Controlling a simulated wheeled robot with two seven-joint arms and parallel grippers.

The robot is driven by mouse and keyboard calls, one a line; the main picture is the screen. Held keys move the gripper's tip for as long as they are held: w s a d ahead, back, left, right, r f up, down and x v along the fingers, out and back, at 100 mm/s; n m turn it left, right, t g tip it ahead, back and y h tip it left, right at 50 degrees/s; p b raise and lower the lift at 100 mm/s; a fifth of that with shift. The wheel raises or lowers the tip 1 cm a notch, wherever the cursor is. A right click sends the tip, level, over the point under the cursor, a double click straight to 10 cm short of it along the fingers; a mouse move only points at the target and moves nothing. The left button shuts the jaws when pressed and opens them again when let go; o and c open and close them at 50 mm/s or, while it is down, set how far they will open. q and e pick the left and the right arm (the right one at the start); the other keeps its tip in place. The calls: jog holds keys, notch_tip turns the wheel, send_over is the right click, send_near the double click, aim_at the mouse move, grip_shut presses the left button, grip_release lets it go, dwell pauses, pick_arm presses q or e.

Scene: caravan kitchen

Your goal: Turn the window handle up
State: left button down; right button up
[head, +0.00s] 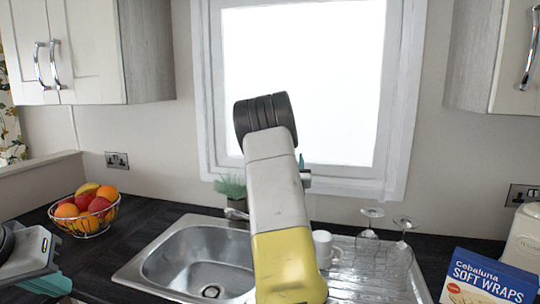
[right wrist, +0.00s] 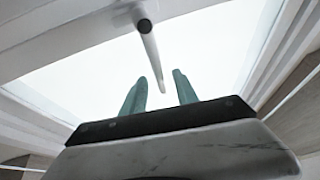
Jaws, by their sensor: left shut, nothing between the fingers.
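The window (head: 300,80) has a white frame and bright glass. In the right wrist view, the window handle (right wrist: 150,50) is a slim pale bar joined to the frame at the top. Its free end shows in the gap between the two teal fingertips of my right gripper (right wrist: 160,85), which is open. I cannot tell whether they touch it. In the head view my right arm hides most of this gripper and the handle; a teal fingertip shows beside the arm. My left gripper (head: 47,286) is low at the far left, shut and empty, away from the window.
Below the window are a steel sink (head: 190,258), a small plant (head: 230,187), a white mug (head: 323,246) and upturned glasses (head: 370,213) on the drainer. A fruit bowl (head: 87,212) stands left, a blue box (head: 487,280) right. Cupboards (head: 75,50) hang on both sides.

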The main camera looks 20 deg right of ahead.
jog(key=v, duration=0.4)
dwell(0.4)
jog(key=s+a+r+n+g+y, duration=0.1)
jog(key=s+a+g+y, duration=0.35)
jog(key=a, duration=0.55)
jog(key=s+a+n+g+y, duration=0.1)
jog(key=s+a+g+y, duration=0.35)
jog(key=a, duration=0.65)
jog(key=s+a+n+g+y, duration=0.1)
jog(key=s+a, duration=0.2)
jog(key=s, duration=0.4)
jog(key=s+a+f+n+g+y, duration=0.1)
jog(key=s+a, duration=0.3)
jog(key=s, duration=0.4)
jog(key=s+a+f+n+g+y, duration=0.1)
jog(key=s+a+n+g+y, duration=0.1)
jog(key=s, duration=0.6)
jog(key=shift+a+n, duration=0.3)
jog(key=shift+a, duration=0.45)
